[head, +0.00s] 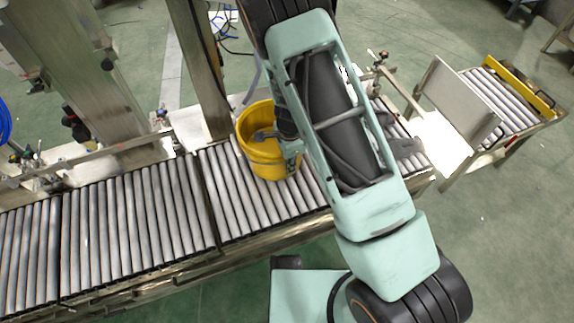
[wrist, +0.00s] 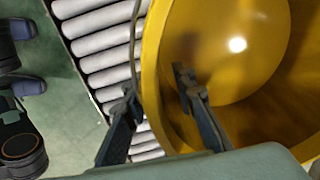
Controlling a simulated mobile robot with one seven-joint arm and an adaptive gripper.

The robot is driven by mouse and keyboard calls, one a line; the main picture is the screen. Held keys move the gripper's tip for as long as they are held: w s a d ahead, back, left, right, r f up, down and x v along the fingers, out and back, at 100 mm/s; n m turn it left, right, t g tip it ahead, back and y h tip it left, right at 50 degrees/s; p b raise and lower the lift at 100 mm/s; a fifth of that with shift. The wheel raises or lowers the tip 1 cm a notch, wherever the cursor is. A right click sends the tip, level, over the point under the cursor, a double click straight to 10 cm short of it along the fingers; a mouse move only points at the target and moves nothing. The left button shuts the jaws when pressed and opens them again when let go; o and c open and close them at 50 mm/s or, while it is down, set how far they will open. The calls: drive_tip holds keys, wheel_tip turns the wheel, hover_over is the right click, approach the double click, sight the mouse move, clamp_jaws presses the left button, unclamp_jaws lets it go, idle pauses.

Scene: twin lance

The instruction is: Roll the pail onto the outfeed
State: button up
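A yellow pail (head: 258,150) stands upright on the roller conveyor (head: 140,225), near its right part. In the wrist view the pail (wrist: 285,100) looks empty, with a bright spot on its inner bottom. My gripper (head: 278,146) is at the pail's right side in the head view. In the wrist view my gripper (wrist: 156,90) is open, with one finger outside the pail's wall and the other inside it. I cannot tell whether either finger touches the wall. A separate roller section (head: 500,98), perhaps the outfeed, stands at the far right with a yellow bar at its end.
A pale upright panel (head: 458,97) stands between the conveyor's right end and the separate roller section. A metal post (head: 200,70) rises behind the pail. My arm hides part of the conveyor right of the pail. The rollers left of the pail are clear.

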drive_tip(key=r, duration=0.9)
drive_tip(key=shift+s+d+r, duration=0.2)
drive_tip(key=shift+s+r, duration=0.15)
drive_tip(key=shift+r, duration=0.05)
drive_tip(key=shift+r, duration=0.1)
